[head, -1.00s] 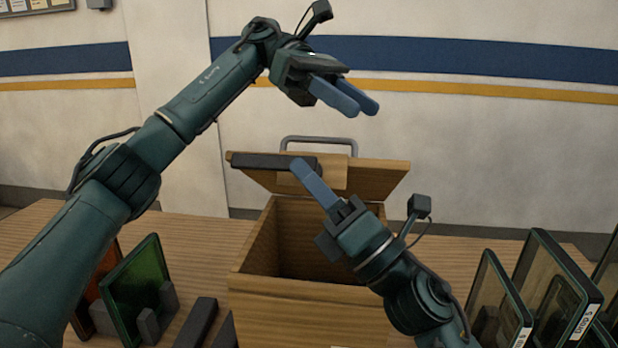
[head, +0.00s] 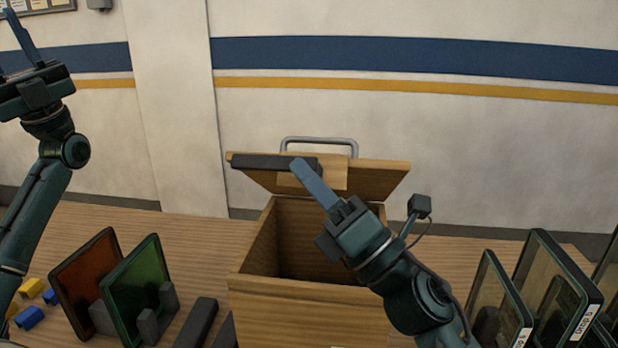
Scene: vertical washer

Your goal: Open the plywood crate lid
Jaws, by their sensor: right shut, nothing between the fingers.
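The plywood crate (head: 305,310) stands in the middle of the table. Its lid (head: 375,181) is raised and tilted at the back, with a grey metal handle (head: 319,141) on its upper edge and a dark strip (head: 262,162) along it. The dark inside of the crate shows. My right gripper (head: 304,172) is shut and empty, in front of the lid; its fingertips overlap the lid in the picture, and I cannot tell whether they touch it. My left gripper (head: 15,35) is at the upper left edge, well away from the crate, pointing up; its finger opening is unclear.
An orange panel (head: 85,280) and a green panel (head: 135,290) stand in holders left of the crate. Yellow (head: 31,288) and blue blocks (head: 29,317) lie farther left. Dark-framed panels (head: 550,290) stand at the right. The table behind the left panels is clear.

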